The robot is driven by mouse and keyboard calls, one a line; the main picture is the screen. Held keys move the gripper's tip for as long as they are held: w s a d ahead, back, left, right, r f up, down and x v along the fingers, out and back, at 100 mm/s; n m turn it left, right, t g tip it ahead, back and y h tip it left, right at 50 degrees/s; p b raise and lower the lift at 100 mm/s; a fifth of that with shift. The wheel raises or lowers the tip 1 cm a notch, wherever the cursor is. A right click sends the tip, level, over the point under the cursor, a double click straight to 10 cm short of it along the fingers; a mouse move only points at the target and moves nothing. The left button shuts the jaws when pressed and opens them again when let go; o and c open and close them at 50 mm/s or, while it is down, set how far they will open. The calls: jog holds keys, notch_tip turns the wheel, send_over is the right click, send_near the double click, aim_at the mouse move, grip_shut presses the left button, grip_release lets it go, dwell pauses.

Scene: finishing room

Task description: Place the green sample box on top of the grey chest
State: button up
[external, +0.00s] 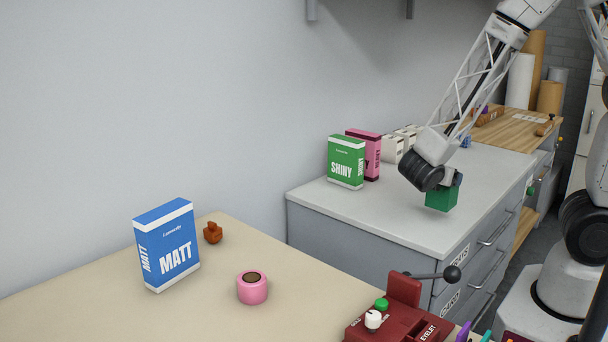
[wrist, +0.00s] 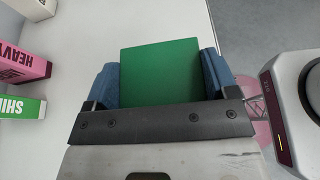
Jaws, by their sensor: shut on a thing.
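The green sample box (external: 441,198) is a plain green block held below my gripper (external: 443,186), over the right front part of the grey chest (external: 350,238). In the wrist view the green sample box (wrist: 160,72) fills the space between the two blue fingers of my gripper (wrist: 161,80), which is shut on it. The box is at or just above the chest's pale top; I cannot tell whether it touches. The fingertips are mostly hidden by the box and the wrist in the external view.
On the chest stand a green SHINY box (external: 346,162), a pink box (external: 372,152) and white boxes (external: 399,143) toward the wall. The beige table (external: 190,310) in front holds a blue MATT box (external: 166,246), a pink roll (external: 252,288) and a red press (external: 400,318). The chest's front left is clear.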

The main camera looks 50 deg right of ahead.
jog(key=shift+w+f, duration=0.2)
jog(key=shift+w, duration=2)
jog(key=shift+w+f, duration=0.2)
jog(key=shift+f, duration=0.7)
jog(key=shift+w+f, duration=0.2)
jog(key=shift+f, duration=0.7)
jog(key=shift+f, duration=0.1)
jog(key=o, duration=0.8)
jog(key=shift+o, duration=0.2)
jog(key=v, duration=1.2)
jog(key=shift+r, duration=0.2)
